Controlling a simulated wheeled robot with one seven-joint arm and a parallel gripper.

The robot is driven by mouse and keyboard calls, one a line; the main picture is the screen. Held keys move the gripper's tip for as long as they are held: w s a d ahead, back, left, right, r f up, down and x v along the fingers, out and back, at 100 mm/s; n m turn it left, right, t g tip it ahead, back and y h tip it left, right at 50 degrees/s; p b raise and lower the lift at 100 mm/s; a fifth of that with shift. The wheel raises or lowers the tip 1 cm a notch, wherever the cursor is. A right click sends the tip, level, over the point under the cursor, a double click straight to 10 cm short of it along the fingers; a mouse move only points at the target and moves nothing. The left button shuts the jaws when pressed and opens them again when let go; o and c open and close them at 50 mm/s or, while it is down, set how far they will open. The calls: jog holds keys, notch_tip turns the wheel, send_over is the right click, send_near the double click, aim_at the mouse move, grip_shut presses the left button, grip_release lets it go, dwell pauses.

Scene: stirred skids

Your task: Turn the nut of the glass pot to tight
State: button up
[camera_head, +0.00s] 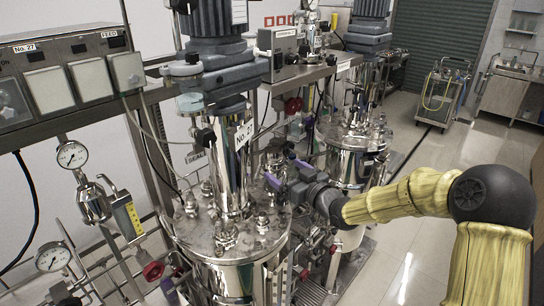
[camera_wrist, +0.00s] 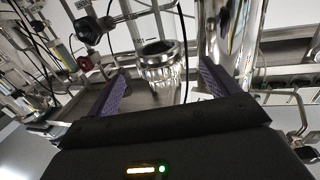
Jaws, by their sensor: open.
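A clear ribbed glass pot (camera_wrist: 165,76) stands upright in the wrist view, beyond and between my fingers. A metal nut (camera_wrist: 157,47) with a dark opening rings its top. How tight the nut is does not show. My gripper (camera_head: 286,172) is open, its purple fingers spread above the steel vessel's lid in the head view. In the wrist view my gripper (camera_wrist: 164,68) has nothing between its fingertips that I can see it touch. I cannot pick out the glass pot for sure in the head view.
A shiny steel column (camera_head: 233,160) rises from the crowded lid of the front vessel (camera_head: 215,275); a steel column (camera_wrist: 232,35) stands close by the right finger in the wrist view. A second vessel (camera_head: 352,150) stands behind. Free floor (camera_head: 410,265) lies at the right.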

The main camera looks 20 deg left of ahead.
aim_at(279, 166)
jog(key=p+x, duration=0.2)
jog(key=x, duration=0.3)
jog(key=shift+w+a+r, duration=0.1)
jog(key=shift+w+a, duration=0.15)
jog(key=shift+w+a+p, duration=0.3)
jog(key=shift+a, duration=0.2)
jog(key=c, duration=1)
